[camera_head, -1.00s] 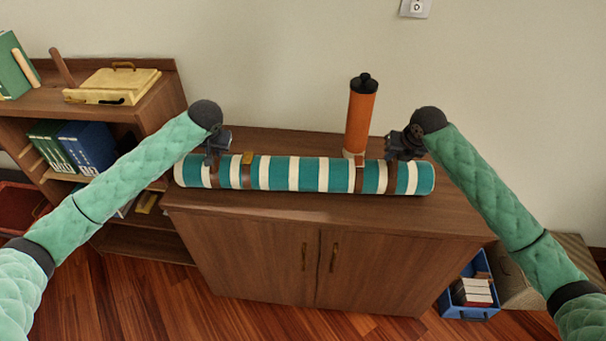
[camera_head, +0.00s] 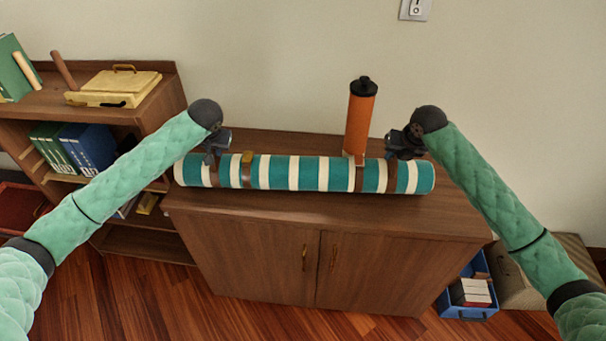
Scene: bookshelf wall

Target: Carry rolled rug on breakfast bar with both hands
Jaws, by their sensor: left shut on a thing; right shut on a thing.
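The rolled rug (camera_head: 310,174) has teal and cream stripes and two brown straps. It lies lengthwise along the wooden cabinet top (camera_head: 330,208), near its front edge. I cannot tell whether it touches the top or is slightly raised. My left gripper (camera_head: 212,158) is shut on the rug near its left end, from behind and above. My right gripper (camera_head: 398,156) is shut on the rug near its right end. The fingertips of both are partly hidden by the rug and the gripper bodies.
An orange bottle (camera_head: 360,120) with a black lid stands right behind the rug, between my grippers. A bookshelf (camera_head: 150,108) with a yellow case (camera_head: 115,88) and binders is at left. A blue crate (camera_head: 458,306) with books sits on the floor at right.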

